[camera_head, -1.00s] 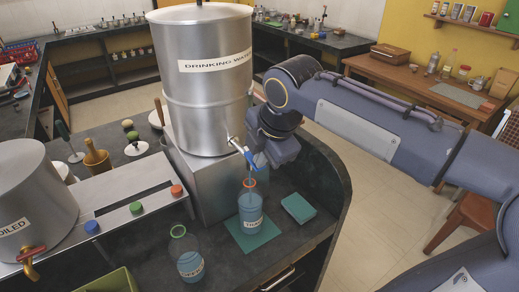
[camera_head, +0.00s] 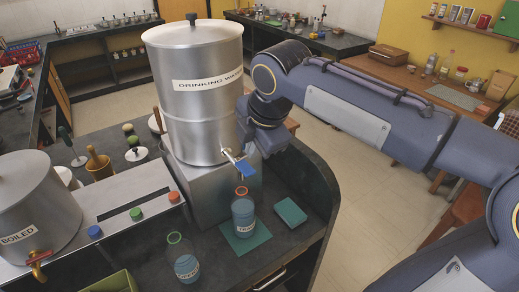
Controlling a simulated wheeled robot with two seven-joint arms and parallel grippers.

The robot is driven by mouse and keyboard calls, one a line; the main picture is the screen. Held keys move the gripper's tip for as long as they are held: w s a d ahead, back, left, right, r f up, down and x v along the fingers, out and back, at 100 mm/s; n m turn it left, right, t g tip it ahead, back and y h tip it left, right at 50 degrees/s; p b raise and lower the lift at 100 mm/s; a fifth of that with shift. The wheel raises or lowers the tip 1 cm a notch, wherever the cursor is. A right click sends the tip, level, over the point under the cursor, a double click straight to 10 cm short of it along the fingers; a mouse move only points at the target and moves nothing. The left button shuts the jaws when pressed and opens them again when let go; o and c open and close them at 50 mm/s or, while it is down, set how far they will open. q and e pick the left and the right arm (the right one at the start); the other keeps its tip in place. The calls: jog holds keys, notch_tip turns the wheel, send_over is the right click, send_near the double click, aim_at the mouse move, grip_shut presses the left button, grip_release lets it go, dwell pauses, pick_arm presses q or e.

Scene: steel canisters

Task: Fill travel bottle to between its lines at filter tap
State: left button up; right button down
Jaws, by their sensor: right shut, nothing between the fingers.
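The travel bottle (camera_head: 243,217), clear with a red neck ring and a white label, stands upright on a green mat (camera_head: 247,243), below the tap. It holds bluish liquid; its lines are too small to read. The filter tap (camera_head: 229,155) sticks out low on the steel canister marked "DRINKING WA…" (camera_head: 196,120) and has a blue lever (camera_head: 246,167). Whether water runs is not clear. My right gripper (camera_head: 256,150) is shut and empty, close beside the lever; its fingertips are hardly visible and I cannot tell if they touch it. My left gripper is out of view.
A second labelled bottle (camera_head: 184,260) stands at the front left of the travel bottle. A teal block (camera_head: 290,211) lies to its right. A "BOILED" canister (camera_head: 32,208) with a red-handled tap is at the left. The counter's curved edge is at the right.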

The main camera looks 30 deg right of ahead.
notch_tip(320, 180, up, 8)
jog(key=shift+s+a+r+p, duration=0.15)
jog(key=shift+s+r+p, duration=0.1)
jog(key=shift+s+p, duration=0.05)
